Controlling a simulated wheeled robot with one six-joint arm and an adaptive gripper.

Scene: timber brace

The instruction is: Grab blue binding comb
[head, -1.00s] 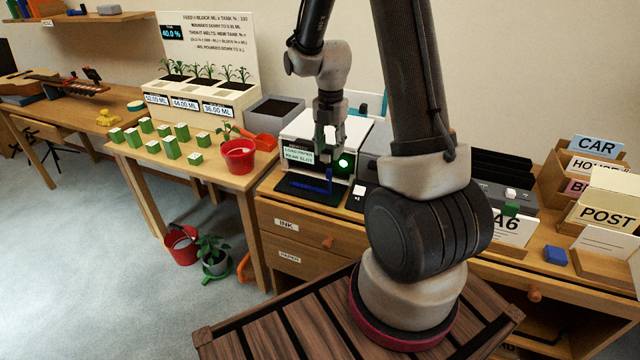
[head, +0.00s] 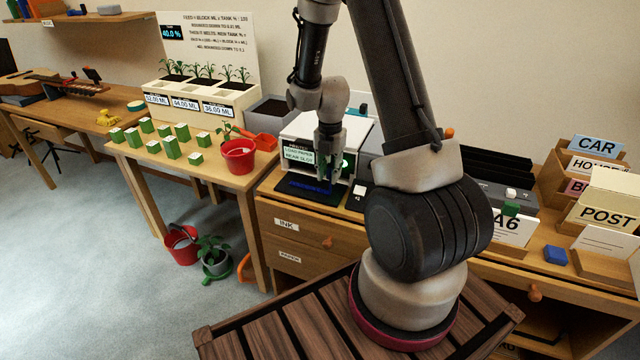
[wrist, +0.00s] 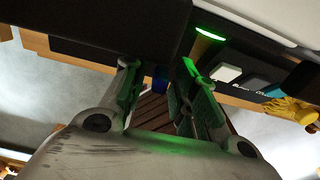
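The blue binding comb (head: 308,187) lies on the dark tray at the front of the white printer-like machine on the desk. My gripper (head: 329,176) points down at the right part of the comb and hides some of it. In the wrist view my gripper (wrist: 160,88) has its two green-lit fingers spread apart. A small patch of blue, likely the comb (wrist: 161,78), shows between the fingertips. I cannot tell whether either finger touches it.
The white machine (head: 300,128) with a lit green light stands close behind my gripper. A small white button block (head: 359,191) is right of the tray. A red pot (head: 238,156) and several green blocks stand on the table to the left.

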